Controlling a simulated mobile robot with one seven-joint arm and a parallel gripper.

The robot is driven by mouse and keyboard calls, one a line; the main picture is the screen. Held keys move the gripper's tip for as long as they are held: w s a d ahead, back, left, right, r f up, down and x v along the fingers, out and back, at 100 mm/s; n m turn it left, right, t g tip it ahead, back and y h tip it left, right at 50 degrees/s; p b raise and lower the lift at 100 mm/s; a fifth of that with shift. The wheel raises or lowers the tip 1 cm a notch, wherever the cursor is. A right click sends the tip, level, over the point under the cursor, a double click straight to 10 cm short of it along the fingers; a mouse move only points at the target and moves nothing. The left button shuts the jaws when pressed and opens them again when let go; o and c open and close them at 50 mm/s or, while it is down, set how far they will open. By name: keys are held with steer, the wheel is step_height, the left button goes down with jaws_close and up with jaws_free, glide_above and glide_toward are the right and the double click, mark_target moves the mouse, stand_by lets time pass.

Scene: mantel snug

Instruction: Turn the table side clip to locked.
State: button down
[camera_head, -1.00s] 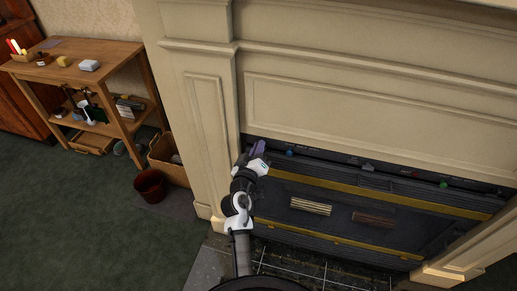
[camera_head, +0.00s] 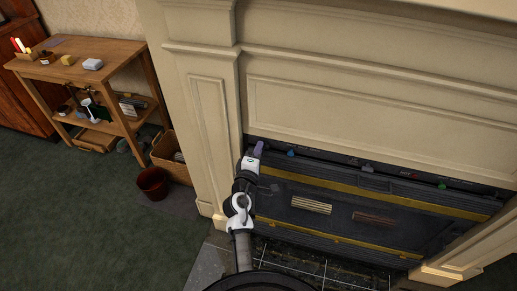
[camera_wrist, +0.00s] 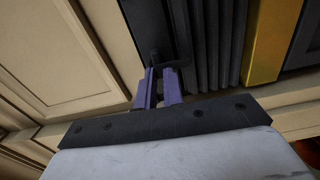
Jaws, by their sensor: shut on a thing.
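My gripper (camera_head: 259,148) is at the upper left corner of the dark fireplace panel (camera_head: 337,226), beside the cream pillar. In the wrist view its two purple fingers (camera_wrist: 159,88) are shut on a small dark piece, which I take to be the table side clip (camera_wrist: 155,58), at the panel's edge. A thin dark bar shows just beyond the fingertips. The fingers hide much of the clip, and I cannot tell which way it is set. In the head view the clip is hidden by my gripper.
A blue knob (camera_head: 291,153), a grey piece (camera_head: 368,169) and a green knob (camera_head: 441,186) sit along the panel's top edge. The cream mantel pillar (camera_head: 211,120) stands close on the left. A wooden side table (camera_head: 110,70), a basket (camera_head: 171,155) and a red-brown bucket (camera_head: 153,184) stand farther left.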

steer(key=shift+n, duration=0.4)
steer(key=c, duration=1.5)
jaws_free()
steer(key=shift+f, duration=0.1)
